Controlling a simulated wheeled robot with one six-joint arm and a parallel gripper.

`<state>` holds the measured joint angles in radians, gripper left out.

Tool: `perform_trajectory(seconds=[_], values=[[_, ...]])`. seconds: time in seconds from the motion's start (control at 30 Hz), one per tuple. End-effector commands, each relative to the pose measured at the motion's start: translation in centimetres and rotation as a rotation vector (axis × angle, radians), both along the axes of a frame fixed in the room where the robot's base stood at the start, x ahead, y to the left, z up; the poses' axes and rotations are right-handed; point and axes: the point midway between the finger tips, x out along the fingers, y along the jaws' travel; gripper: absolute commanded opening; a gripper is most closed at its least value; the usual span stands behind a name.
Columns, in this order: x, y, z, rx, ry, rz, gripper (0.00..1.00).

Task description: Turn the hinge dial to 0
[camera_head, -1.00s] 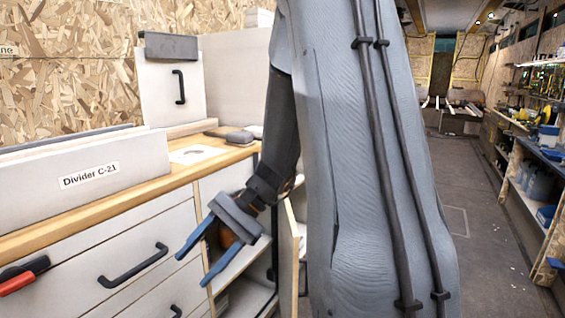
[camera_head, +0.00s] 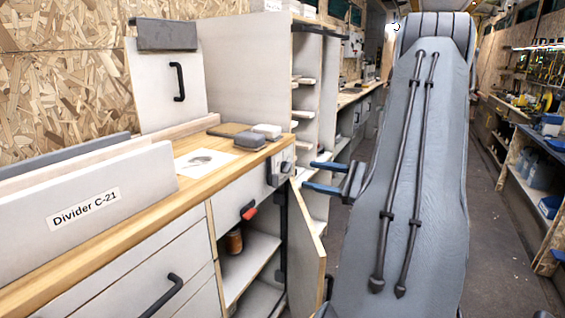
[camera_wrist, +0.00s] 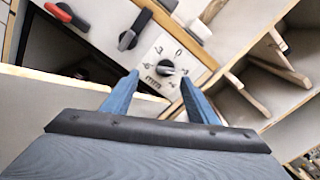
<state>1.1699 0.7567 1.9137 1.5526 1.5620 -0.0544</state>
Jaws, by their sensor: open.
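The hinge dial is a small dark knob (camera_wrist: 167,68) on a white plate with printed numbers, among them a 0, in the wrist view. It is too small there to read the pointer setting surely. In the head view the dial (camera_head: 287,167) sits on the cabinet's end, just under the worktop's corner. My gripper (camera_head: 309,176) is open and empty, its blue fingertips pointing left towards the dial. In the wrist view the gripper's (camera_wrist: 160,74) fingertips flank the dial from below, apparently short of it.
A black lever (camera_wrist: 128,38) sits beside the dial plate. A red-tipped handle (camera_head: 249,211) is on the drawer front. An open cabinet door (camera_head: 308,235) sticks out below the dial. The worktop (camera_head: 120,208) carries a grey block (camera_head: 249,142). The aisle floor is clear.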

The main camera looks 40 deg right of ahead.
Motion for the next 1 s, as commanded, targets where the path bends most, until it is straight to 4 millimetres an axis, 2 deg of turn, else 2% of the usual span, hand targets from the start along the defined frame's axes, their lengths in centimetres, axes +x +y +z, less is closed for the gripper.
perform_trajectory(seconds=[0.07, 0.17, 0.4, 0.6, 1.0], values=[[-0.4, -0.9, 0.1, 0.007, -0.011, -0.024, 0.53], [0.3, -0.8, 0.1, 0.009, -0.015, -0.027, 0.53], [4.0, 1.2, 0.1, 0.008, -0.014, -0.015, 0.53], [6.3, 2.1, 0.1, 0.008, -0.015, -0.016, 0.53], [7.0, 2.2, 0.1, 0.008, -0.014, -0.021, 0.53]])
